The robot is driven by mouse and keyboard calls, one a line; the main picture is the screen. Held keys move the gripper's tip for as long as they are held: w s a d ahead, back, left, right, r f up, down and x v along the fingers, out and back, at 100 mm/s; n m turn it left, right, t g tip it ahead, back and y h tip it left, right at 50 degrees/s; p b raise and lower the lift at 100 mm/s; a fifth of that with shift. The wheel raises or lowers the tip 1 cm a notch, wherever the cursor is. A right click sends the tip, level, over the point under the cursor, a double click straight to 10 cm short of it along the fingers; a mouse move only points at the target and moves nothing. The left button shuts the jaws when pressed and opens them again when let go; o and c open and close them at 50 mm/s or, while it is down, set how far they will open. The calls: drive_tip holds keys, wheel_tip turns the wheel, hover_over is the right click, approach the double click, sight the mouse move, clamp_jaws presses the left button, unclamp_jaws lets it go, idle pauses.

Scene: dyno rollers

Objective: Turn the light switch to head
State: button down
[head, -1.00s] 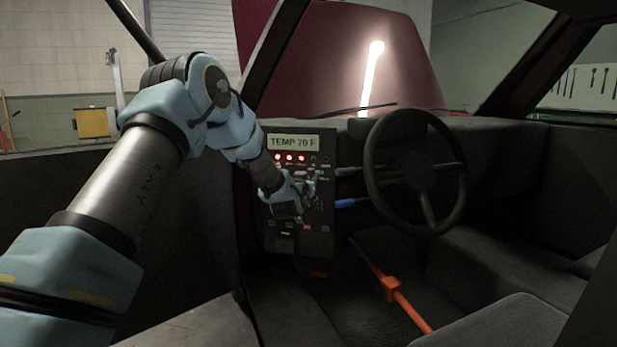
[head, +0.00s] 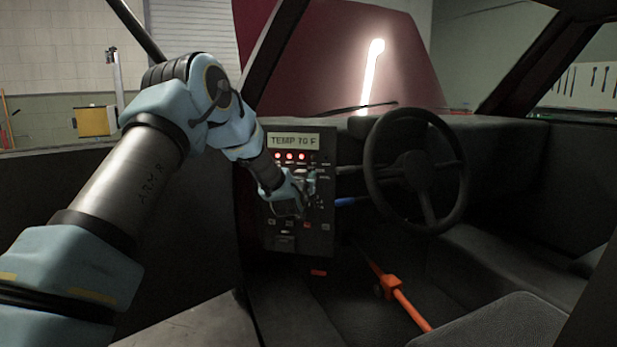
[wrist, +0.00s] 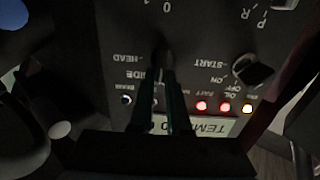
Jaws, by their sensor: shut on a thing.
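The light switch (wrist: 161,48) is a dark knob on the black control panel (head: 325,225), with the labels HEAD and SIDE printed beside it. The wrist view shows the panel upside down. My gripper (wrist: 164,66) is at the knob, with its two dark fingers close together and shut on it. The fingers hide much of the knob, so its exact pointing is unclear. In the head view my gripper (head: 308,186) is against the middle of the panel, and the switch is too small and covered to make out there.
An ignition knob (wrist: 254,71) marked OFF, ON, START sits beside the switch. The steering wheel (head: 415,172) and a blue-handled lever (head: 345,202) are to the right.

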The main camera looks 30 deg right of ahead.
drive_tip(key=shift+b, duration=0.3)
drive_tip(key=m+b, duration=0.2)
drive_tip(key=m, duration=0.2)
drive_tip(key=s+d+f+m+b, duration=0.1)
drive_tip(key=m+b, duration=0.2)
drive_tip(key=m, duration=0.1)
drive_tip(key=m+b, duration=0.3)
drive_tip(key=m, duration=0.1)
drive_tip(key=shift+s+d+f+m, duration=0.2)
drive_tip(key=shift+d+f+m, duration=0.05)
drive_tip(key=shift+m, duration=0.15)
drive_tip(key=shift+f+m+b, duration=0.2)
drive_tip(key=shift+m+b, duration=0.65)
drive_tip(key=shift+m, duration=0.65)
drive_tip(key=c, duration=0.9)
unclamp_jaws()
